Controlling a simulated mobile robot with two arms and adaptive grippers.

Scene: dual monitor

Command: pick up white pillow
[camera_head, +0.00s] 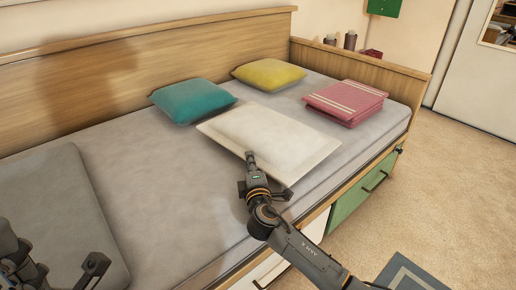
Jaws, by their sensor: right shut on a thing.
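The white pillow (270,134) lies on the bed's grey mattress, in the middle of the view. It looks flat, with its near edge towards me. My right gripper (250,160) is at the pillow's near left edge and is shut on it; the fingertips are small and partly hidden against the fabric. My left gripper (93,266) shows only in part at the bottom left, over the grey cushion and away from the white pillow. Its fingers cannot be made out clearly.
A teal pillow (192,100), a yellow pillow (268,74) and a folded pink blanket (345,101) lie behind and beside the white pillow. A grey cushion (60,205) is at left. Wooden bed panels (150,65) close the back and far end.

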